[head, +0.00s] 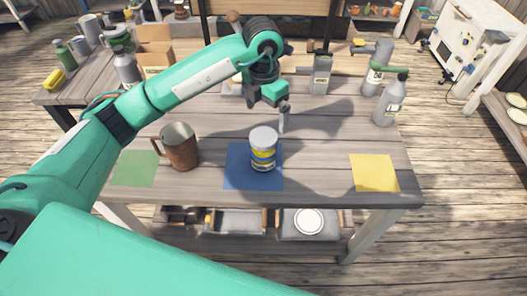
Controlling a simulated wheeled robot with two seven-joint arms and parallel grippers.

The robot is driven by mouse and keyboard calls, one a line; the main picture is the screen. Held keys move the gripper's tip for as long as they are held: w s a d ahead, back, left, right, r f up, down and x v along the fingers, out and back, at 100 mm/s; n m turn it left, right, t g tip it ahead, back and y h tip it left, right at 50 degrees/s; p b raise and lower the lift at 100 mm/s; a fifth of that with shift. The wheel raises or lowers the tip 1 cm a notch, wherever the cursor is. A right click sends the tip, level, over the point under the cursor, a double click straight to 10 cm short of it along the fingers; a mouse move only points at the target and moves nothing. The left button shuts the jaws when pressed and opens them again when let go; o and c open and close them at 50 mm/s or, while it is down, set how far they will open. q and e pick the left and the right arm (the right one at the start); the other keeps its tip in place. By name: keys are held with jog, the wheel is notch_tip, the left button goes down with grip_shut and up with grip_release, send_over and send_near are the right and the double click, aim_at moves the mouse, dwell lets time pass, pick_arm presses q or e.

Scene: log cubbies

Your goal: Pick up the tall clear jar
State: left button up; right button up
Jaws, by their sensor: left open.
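A jar (263,148) with a pale round lid stands upright on the blue mat (236,160) near the table's front middle. Yellow, white and dark bands show on its side; I take it for the clear jar. My left gripper (280,116) is open and points down, above and just behind the jar, a little to its right in the picture. It appears apart from the jar, and nothing shows between its fingers. One finger shows clearly; the other is partly hidden by the hand. My right gripper is not in view.
A brown mug (181,147) stands by the green mat (135,168) at left. The yellow mat (374,173) at right is bare. Grey bottles (390,101) stand at the back right, and a grey-green container (320,74) at the back middle. The table between jar and yellow mat is clear.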

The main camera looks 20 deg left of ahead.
aim_at(264, 136)
pick_arm(q)
jog(key=shift+y, duration=0.3)
jog(key=f, duration=0.2)
jog(key=f+p, duration=0.1)
jog(key=f, duration=0.2)
jog(key=a+f, duration=0.1)
jog(key=f, duration=0.2)
jog(key=shift+w+p, duration=0.1)
jog(key=shift+p, duration=0.3)
notch_tip(264, 136, down, 4)
jog(key=shift+d+f+p, duration=0.15)
jog(key=shift+f+p, duration=0.05)
jog(key=shift+p, duration=0.8)
jog(key=shift+f, duration=0.55)
jog(key=c, duration=1.3)
jog(key=shift+c, duration=1)
jog(key=shift+w+r, duration=0.1)
jog(key=shift+r, duration=0.05)
